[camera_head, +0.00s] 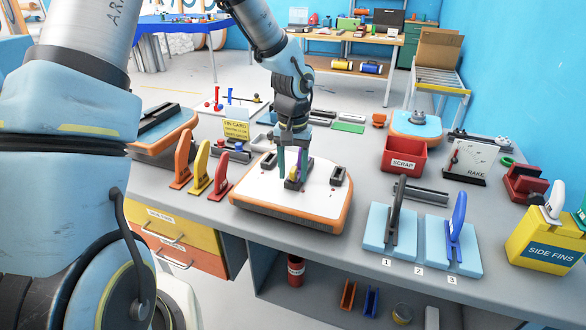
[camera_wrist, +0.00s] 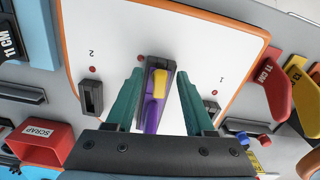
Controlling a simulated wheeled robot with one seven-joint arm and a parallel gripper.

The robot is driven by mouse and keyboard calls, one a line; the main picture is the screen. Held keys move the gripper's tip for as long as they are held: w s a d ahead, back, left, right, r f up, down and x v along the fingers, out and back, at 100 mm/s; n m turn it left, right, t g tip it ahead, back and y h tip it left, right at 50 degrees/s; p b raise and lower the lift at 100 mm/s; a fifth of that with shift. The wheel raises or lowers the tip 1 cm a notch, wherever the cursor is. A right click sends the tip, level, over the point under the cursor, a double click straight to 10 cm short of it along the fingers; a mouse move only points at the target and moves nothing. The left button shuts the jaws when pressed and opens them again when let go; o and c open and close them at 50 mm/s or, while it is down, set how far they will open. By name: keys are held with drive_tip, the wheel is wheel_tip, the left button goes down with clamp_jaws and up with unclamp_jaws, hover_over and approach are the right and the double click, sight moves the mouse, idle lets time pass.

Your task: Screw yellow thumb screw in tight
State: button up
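The yellow thumb screw (camera_wrist: 160,82) shows in the wrist view at the dark middle fin box (camera_wrist: 166,72) of the white board (camera_wrist: 110,50). A purple piece (camera_wrist: 152,114), apparently a fin, stands in the same box right beside it. My gripper (camera_wrist: 162,80) is open. Its two teal fingers are on either side of the box, with gaps between them and the screw and purple piece. In the head view my gripper (camera_head: 292,168) points down over the middle of the orange-rimmed board (camera_head: 262,196); the screw is small and partly hidden there.
Two dark side boxes (camera_head: 337,176) (camera_head: 268,161) flank the middle one. Orange, yellow and red fins (camera_head: 200,167) stand left of the board. A red scrap bin (camera_head: 403,157), blue fin stands (camera_head: 381,238) and a yellow side-fins bin (camera_head: 545,248) are on the right.

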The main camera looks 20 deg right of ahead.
clamp_jaws()
drive_tip(key=shift+o, duration=0.8)
unclamp_jaws()
drive_tip(key=shift+r, duration=0.15)
